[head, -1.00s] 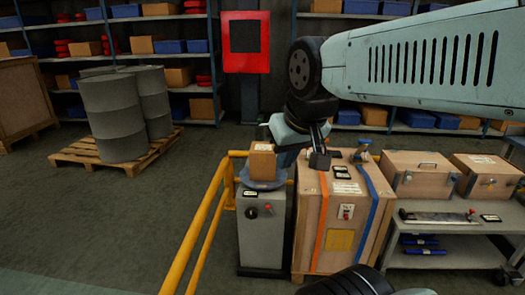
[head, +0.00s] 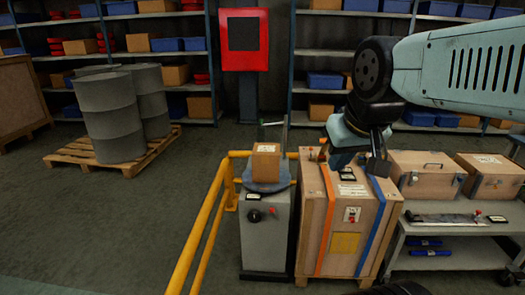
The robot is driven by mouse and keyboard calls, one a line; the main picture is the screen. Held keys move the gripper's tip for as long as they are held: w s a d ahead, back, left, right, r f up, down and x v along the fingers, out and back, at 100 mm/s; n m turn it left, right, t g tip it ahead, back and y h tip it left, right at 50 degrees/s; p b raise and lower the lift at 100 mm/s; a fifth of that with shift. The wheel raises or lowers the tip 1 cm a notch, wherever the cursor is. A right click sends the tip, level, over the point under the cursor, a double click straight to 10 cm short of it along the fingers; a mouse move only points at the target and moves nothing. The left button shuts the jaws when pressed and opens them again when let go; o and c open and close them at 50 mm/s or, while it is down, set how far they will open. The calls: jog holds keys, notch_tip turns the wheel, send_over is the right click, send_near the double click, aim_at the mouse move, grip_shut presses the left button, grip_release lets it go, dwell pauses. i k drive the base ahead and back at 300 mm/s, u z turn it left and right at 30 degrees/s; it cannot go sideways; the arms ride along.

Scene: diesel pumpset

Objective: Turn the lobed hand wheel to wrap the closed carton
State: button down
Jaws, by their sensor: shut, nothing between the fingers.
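The closed carton (head: 265,160) is a small brown box with a white label. It sits on a round blue-grey turntable (head: 262,187) on top of a grey cabinet (head: 267,240). The cabinet's front has a dark round knob (head: 254,216) and a small red part (head: 272,211); at this size I cannot tell whether the dark knob is the lobed hand wheel. My gripper (head: 338,164) is shut and empty, above the wooden crate to the right of the carton and apart from it. Its fingertips are small and partly hidden by my wrist.
A large wooden crate (head: 312,230) with orange and blue straps stands right beside the cabinet. A yellow rail (head: 207,235) runs along the cabinet's left side. A trolley (head: 450,258) with wooden cases is at right. Drums (head: 110,115) on a pallet stand at left, with open floor between.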

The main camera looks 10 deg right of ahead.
aim_at(254, 217)
jog(key=z, duration=0.05)
jog(key=i, duration=1)
jog(key=u, duration=0.05)
